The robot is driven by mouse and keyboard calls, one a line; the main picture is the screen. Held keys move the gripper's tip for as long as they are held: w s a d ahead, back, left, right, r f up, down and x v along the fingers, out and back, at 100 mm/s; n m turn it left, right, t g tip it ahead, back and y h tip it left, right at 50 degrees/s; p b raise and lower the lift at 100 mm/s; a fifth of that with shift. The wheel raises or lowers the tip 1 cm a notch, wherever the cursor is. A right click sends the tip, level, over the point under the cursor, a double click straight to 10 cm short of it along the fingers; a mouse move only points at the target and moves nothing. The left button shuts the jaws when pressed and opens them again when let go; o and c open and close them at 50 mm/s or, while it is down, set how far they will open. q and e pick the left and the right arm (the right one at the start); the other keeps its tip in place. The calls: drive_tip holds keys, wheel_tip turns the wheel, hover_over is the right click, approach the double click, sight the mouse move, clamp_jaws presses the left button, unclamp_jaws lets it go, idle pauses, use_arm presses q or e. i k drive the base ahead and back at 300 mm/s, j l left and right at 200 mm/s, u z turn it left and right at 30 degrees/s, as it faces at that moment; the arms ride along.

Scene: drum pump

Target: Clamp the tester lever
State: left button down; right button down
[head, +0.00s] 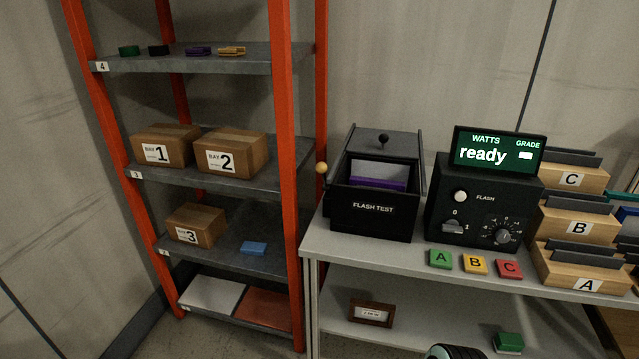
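The tester is a black box labelled FLASH TEST (372,222) standing on the grey bench. A lever with a yellow ball knob (321,168) sticks up at its left side. A purple piece (378,184) lies inside the open box. Beside it stands a black control unit (480,205) with a dial and a switch. Its display (497,152) reads "ready". Neither gripper shows clearly; only a dark rounded part of mine shows at the bottom edge.
Green, yellow and red blocks lettered A, B, C (474,264) lie along the bench front. Wooden bins (578,228) stand at the right. An orange-framed shelf (286,180) with boxes stands close at the left. The bench top (335,245) before the tester is narrow but clear.

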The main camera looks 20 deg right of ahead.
sight(321, 168)
drive_tip(key=i+l+z, duration=0.15)
drive_tip(key=i+z, duration=0.9)
drive_tip(key=k+l, duration=0.05)
drive_tip(key=k, duration=0.05)
